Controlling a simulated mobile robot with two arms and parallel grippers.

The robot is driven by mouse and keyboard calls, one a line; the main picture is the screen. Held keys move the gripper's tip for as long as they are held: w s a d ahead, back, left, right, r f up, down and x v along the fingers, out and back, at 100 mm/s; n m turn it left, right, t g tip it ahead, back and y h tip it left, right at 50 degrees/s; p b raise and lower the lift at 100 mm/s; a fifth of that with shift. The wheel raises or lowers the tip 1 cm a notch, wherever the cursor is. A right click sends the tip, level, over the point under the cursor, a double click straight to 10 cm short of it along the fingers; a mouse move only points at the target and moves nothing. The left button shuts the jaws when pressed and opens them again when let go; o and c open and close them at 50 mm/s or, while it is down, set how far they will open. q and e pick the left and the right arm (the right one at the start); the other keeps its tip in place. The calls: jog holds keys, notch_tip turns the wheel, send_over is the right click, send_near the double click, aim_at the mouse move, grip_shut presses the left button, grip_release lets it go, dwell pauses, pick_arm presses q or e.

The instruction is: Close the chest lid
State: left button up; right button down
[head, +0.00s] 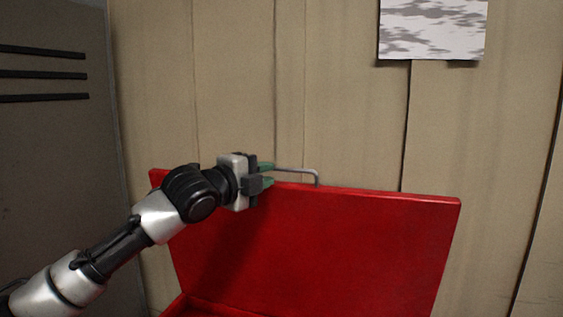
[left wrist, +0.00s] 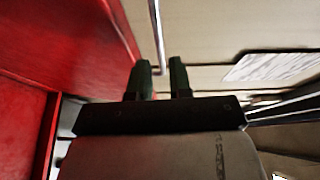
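The red chest's lid (head: 320,245) stands raised in the head view, its inner face toward me. A thin grey metal handle (head: 298,170) sticks out at its top edge. My left gripper (head: 268,175) is at the left end of this handle, with its green fingers spread apart. In the left wrist view the handle bar (left wrist: 157,35) runs down to the gap between the two fingers (left wrist: 160,68), with space on both sides. I cannot tell how deep the bar sits between them. The red chest also fills the left of that view. My right gripper is not in view.
A beige panelled wall (head: 350,120) stands behind the lid. A grey and white patterned sheet (head: 432,30) hangs on it at the upper right. A grey panel with dark slots (head: 45,150) stands at the left. The space above the lid looks clear.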

aim_at(280, 170)
pick_arm(q)
jog(key=p+x, duration=0.1)
jog(key=x, duration=0.3)
jog(key=shift+w+d+r+p, duration=0.1)
jog(key=shift+w+d+p, duration=0.2)
jog(key=shift+p, duration=0.1)
jog(key=shift+w+d, duration=0.3)
jog(key=shift+w, duration=0.05)
grip_shut()
